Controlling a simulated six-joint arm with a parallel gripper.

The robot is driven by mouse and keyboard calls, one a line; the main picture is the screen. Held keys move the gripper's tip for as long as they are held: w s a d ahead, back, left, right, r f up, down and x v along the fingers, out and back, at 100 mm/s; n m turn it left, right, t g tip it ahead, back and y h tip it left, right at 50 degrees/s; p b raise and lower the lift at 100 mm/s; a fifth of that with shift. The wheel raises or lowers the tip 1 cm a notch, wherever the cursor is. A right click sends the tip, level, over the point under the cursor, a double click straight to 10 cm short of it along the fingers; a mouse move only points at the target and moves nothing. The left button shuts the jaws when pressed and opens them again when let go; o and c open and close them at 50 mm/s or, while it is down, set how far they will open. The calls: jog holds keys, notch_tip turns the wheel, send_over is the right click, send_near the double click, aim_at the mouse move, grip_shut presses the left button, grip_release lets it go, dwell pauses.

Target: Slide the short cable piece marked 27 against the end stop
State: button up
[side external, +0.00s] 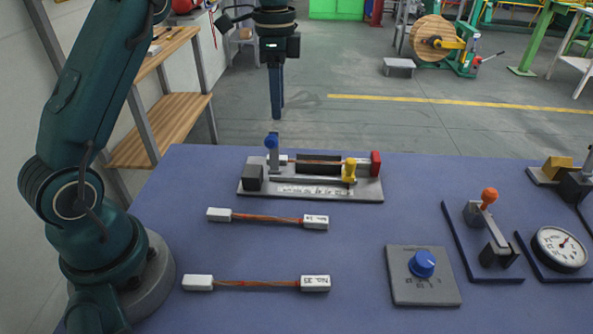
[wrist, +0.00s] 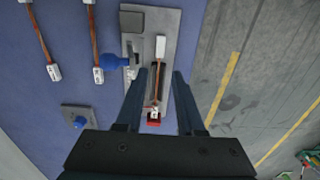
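A short copper cable piece (side external: 315,161) with white end blocks lies in a grey fixture (side external: 365,193); its number is unreadable. It also shows in the wrist view (wrist: 157,76), with its labelled end close to a red block (wrist: 153,122), apparently the end stop; I cannot tell if they touch. The red block (side external: 376,163) stands at the fixture's right end in the side view, where a yellow knob (side external: 350,168) partly hides the cable's right end. My gripper (side external: 277,117) hangs above the fixture's far side, empty. In the wrist view my gripper (wrist: 159,75) has its fingers apart, framing the cable.
A blue-knobbed lever (side external: 271,143) rises at the fixture's left part. Two other cable pieces (side external: 265,218) (side external: 255,284) lie on the blue table in front. A dial plate (side external: 423,290), an orange-knobbed lever (side external: 489,197) and a gauge (side external: 560,249) stand to the right.

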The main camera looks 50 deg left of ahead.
jog(key=shift+f, duration=0.1)
notch_tip(320, 180, down, 12)
jog(key=shift+r, duration=0.1)
dwell(0.7)
grip_shut()
